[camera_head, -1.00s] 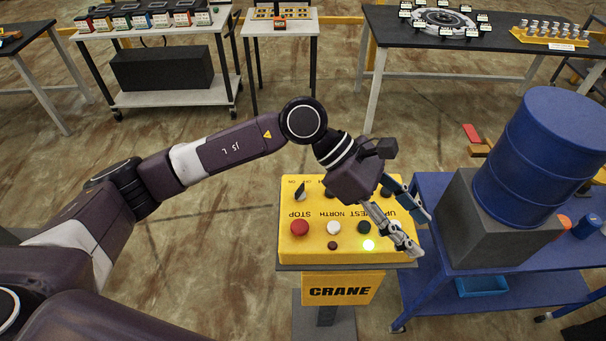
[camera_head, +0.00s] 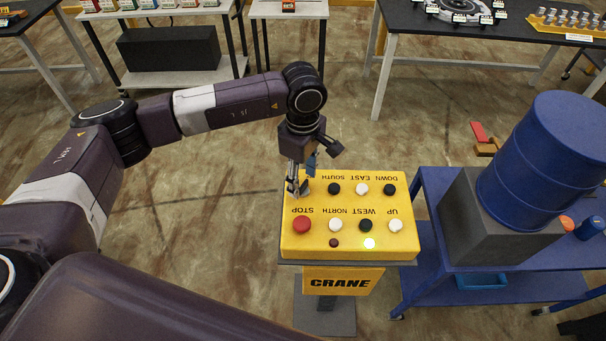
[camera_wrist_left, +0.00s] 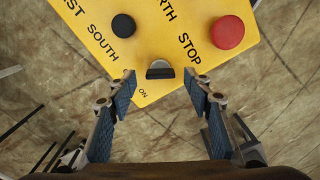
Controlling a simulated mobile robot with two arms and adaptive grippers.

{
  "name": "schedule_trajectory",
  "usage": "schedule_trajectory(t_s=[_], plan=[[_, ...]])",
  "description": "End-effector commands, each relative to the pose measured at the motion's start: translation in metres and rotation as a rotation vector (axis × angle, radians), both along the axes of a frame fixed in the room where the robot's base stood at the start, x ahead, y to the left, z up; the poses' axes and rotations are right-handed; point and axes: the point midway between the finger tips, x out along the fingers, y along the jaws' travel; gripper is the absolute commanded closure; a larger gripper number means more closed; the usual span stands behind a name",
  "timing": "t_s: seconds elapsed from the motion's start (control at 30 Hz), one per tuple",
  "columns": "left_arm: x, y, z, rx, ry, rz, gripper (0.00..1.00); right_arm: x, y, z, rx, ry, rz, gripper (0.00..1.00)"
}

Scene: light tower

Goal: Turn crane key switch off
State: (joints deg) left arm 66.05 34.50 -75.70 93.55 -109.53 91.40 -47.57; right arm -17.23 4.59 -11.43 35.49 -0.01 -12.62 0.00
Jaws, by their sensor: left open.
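The yellow crane control box (camera_head: 345,262) stands on a pedestal in the middle of the head view, with rows of black and white buttons and a red STOP button (camera_head: 302,225). The crane key switch (camera_wrist_left: 160,70) is a dark and grey knob at the box's corner in the left wrist view, beside the printed ON. My left gripper (camera_head: 298,188) is over that corner and partly covers the switch in the head view. Its fingertips (camera_wrist_left: 159,88) are open, one on each side of the switch and apart from it. My right gripper is not in view.
A blue cart (camera_head: 430,265) with a grey block (camera_head: 490,235) and a blue barrel (camera_head: 545,150) stands close to the right of the box. Tables stand at the back.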

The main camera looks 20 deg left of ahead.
Motion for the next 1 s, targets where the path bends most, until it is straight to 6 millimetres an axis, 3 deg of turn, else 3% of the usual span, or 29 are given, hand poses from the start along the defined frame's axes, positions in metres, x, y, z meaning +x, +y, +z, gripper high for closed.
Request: schedule_trajectory(t_s=[0.37, 0.77, 1.0], plan=[[-0.0006, -0.0007, -0.0105, -0.001, 0.000, -0.001, 0.54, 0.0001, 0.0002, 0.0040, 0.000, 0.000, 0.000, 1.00], [-0.0005, -0.0008, -0.0099, -0.001, 0.000, -0.001, 0.95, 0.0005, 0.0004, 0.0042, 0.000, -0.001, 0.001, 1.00], [-0.0002, -0.0009, -0.0110, -0.001, -0.001, 0.019, 0.95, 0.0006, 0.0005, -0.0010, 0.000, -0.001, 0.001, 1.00]])
